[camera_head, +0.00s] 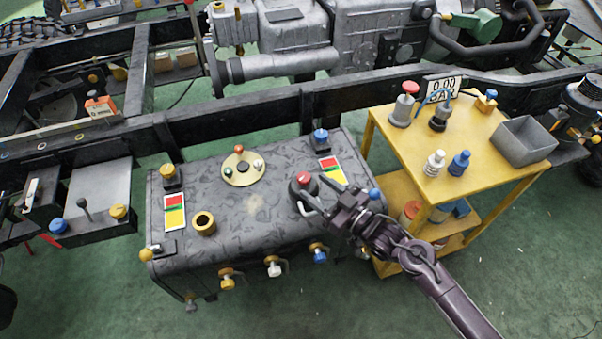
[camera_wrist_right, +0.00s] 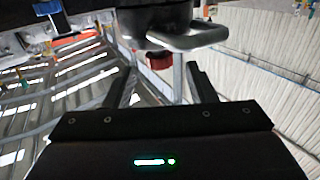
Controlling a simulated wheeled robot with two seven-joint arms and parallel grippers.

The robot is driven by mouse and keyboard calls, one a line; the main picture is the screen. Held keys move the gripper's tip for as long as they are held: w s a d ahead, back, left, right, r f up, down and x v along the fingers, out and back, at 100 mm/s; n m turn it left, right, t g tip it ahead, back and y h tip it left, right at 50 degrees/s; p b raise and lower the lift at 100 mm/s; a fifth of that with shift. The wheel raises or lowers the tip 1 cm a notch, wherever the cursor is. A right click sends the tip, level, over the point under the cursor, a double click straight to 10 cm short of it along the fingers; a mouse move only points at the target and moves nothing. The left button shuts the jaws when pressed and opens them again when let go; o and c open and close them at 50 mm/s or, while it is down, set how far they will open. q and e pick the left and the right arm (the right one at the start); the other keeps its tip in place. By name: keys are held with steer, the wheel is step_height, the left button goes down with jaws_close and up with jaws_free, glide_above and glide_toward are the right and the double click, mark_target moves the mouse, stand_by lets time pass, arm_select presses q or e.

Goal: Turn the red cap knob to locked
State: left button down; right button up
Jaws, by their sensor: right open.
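The red cap knob (camera_head: 303,179) sits on a dark round body on top of the grey tank, near its right end. A red-and-yellow label (camera_head: 332,170) lies behind it, to the right. My right gripper (camera_head: 314,195) is beside the knob, at its lower right, with its fingers pointing towards it. In the right wrist view the red cap (camera_wrist_right: 159,61) shows beyond and between the spread fingers of my right gripper (camera_wrist_right: 159,75). A metal loop handle (camera_wrist_right: 200,38) sticks out from the dark body. The gripper is empty; contact cannot be told. My left gripper is out of view.
The grey tank (camera_head: 255,215) also carries a yellow ring fitting (camera_head: 203,222), a round plate with small knobs (camera_head: 243,169) and several valves along its front. A yellow cart (camera_head: 405,150) with caps and a grey bin (camera_head: 524,141) stands close on the right. A chassis rail (camera_head: 230,114) runs behind.

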mark_target(309, 182)
steer(key=x, duration=0.5)
steer(key=shift+w, duration=0.15)
steer(key=c, duration=1)
